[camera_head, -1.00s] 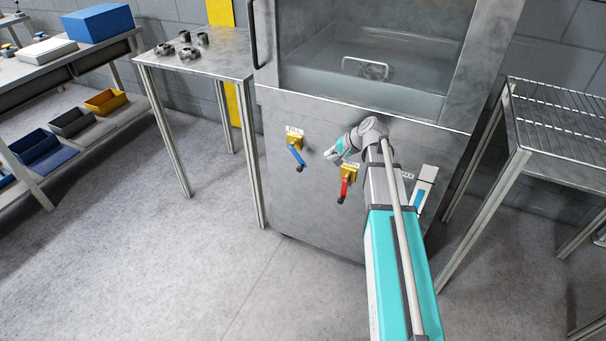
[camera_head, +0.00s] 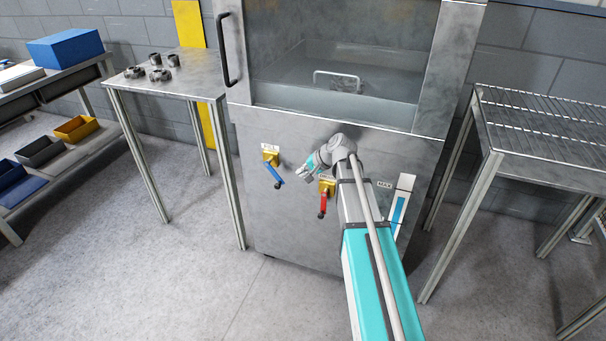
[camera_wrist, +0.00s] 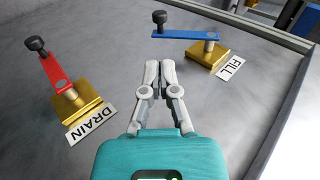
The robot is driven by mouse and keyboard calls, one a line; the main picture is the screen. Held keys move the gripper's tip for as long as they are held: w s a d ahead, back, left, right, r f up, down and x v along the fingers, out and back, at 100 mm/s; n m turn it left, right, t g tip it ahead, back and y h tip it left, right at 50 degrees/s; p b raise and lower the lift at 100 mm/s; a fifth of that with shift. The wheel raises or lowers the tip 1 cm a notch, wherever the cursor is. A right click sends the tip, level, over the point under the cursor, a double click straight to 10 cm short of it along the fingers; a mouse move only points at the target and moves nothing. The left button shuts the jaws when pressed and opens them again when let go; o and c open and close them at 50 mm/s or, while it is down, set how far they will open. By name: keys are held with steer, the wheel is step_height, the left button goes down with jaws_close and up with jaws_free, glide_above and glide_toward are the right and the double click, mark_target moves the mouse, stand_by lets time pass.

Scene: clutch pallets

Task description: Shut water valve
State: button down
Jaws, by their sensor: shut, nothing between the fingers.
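The fill valve has a blue lever (camera_head: 273,172) on a yellow body, on the machine's front panel. In the wrist view, the blue lever (camera_wrist: 185,35) ends in a black knob (camera_wrist: 158,17), and its plate reads FILL (camera_wrist: 231,69). The drain valve has a red lever (camera_head: 323,203) with a black knob; its plate reads DRAIN (camera_wrist: 91,122). In the head view, my gripper (camera_head: 296,172) is right of the blue lever and above left of the red one. In the wrist view, my gripper (camera_wrist: 160,68) is shut and empty, its tips apart from both levers.
The steel machine (camera_head: 270,220) has a glass-fronted chamber with a handle. A table with several metal parts (camera_head: 133,72) stands left, and a wire-topped table (camera_head: 500,150) stands right. A shelf with bins (camera_head: 77,128) is at far left. The floor in front is open.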

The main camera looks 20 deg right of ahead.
mark_target(279, 185)
steer(key=b+x, duration=0.7)
steer(key=x, duration=0.3)
steer(key=shift+w+f, duration=0.1)
steer(key=shift+f, duration=0.1)
steer(key=shift+w+a+f, duration=0.15)
steer(key=shift+a+f, duration=0.05)
steer(key=shift+a, duration=0.05)
